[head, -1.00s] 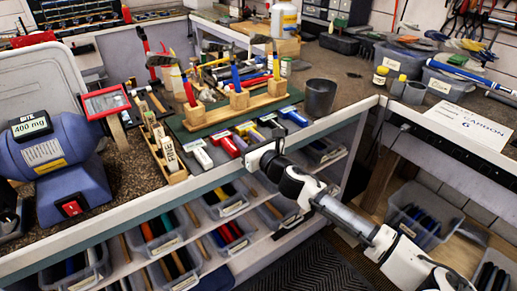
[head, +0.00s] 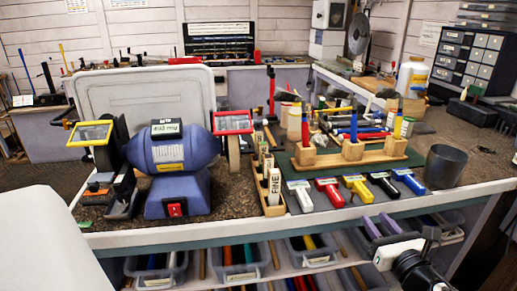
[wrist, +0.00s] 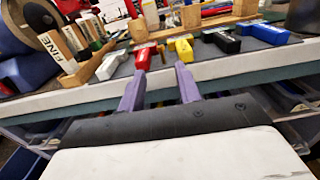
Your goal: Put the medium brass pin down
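My gripper (head: 376,217) is at the lower right of the head view, in front of the workbench's front edge. In the wrist view its two purple fingers (wrist: 159,69) stand apart, and I see nothing held between them. Beyond the fingers lie several putter-like tools with coloured handles, including a red one (wrist: 143,56) and a yellow one (wrist: 184,50). I cannot make out a brass pin in either view. Wooden blocks with holes (head: 352,150) stand behind the tools and hold upright coloured items.
A blue bench grinder (head: 172,152) stands at the left of the bench, beside a wooden rack with a block marked FINE (head: 274,187). A dark cup (head: 446,166) stands at the right. Bins (head: 237,262) sit on the shelf below the bench edge (head: 330,222).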

